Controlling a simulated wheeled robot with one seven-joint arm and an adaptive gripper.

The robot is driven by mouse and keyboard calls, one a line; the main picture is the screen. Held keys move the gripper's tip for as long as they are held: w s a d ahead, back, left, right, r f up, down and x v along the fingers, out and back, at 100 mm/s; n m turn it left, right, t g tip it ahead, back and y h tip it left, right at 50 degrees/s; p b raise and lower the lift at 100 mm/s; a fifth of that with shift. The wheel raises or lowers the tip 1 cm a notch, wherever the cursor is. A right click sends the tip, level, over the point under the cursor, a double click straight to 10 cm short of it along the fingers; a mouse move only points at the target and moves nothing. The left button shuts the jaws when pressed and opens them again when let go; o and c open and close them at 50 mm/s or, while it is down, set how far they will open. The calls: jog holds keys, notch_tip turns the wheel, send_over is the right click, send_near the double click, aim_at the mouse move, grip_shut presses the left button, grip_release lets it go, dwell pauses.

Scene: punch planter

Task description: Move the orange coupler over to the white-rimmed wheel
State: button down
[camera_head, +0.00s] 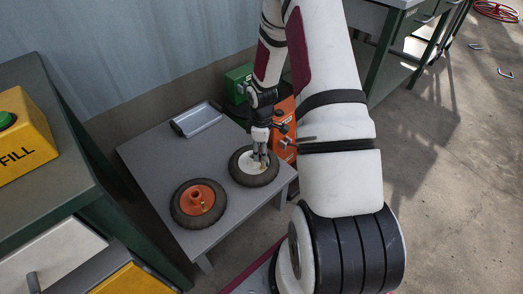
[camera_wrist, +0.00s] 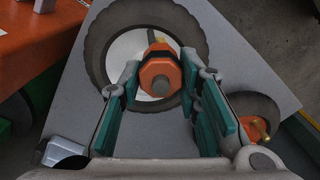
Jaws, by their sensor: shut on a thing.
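The orange coupler (camera_wrist: 160,72), a hex-shaped piece with a grey centre, sits between the teal-padded fingers of my gripper (camera_wrist: 159,78) in the wrist view. My gripper is shut on it. The white-rimmed wheel (camera_wrist: 97,42) has a dark tyre and lies flat beneath the coupler. In the head view my gripper (camera_head: 260,150) points down over the hub of the white-rimmed wheel (camera_head: 244,178). There the coupler cannot be made out clearly. I cannot tell whether the coupler touches the wheel.
An orange-hubbed wheel (camera_head: 198,203) lies beside the white-rimmed wheel on the low grey table (camera_head: 150,150). A grey metal tray (camera_head: 196,119) lies at its back. Orange (camera_head: 284,118) and green (camera_head: 238,82) boxes stand behind. A yellow FILL box (camera_head: 22,130) is at left.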

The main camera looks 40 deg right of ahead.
jog(key=shift+f+b, duration=0.65)
jog(key=shift+f, duration=0.4)
jog(key=c, duration=1.1)
grip_release()
jog(key=shift+r, duration=0.15)
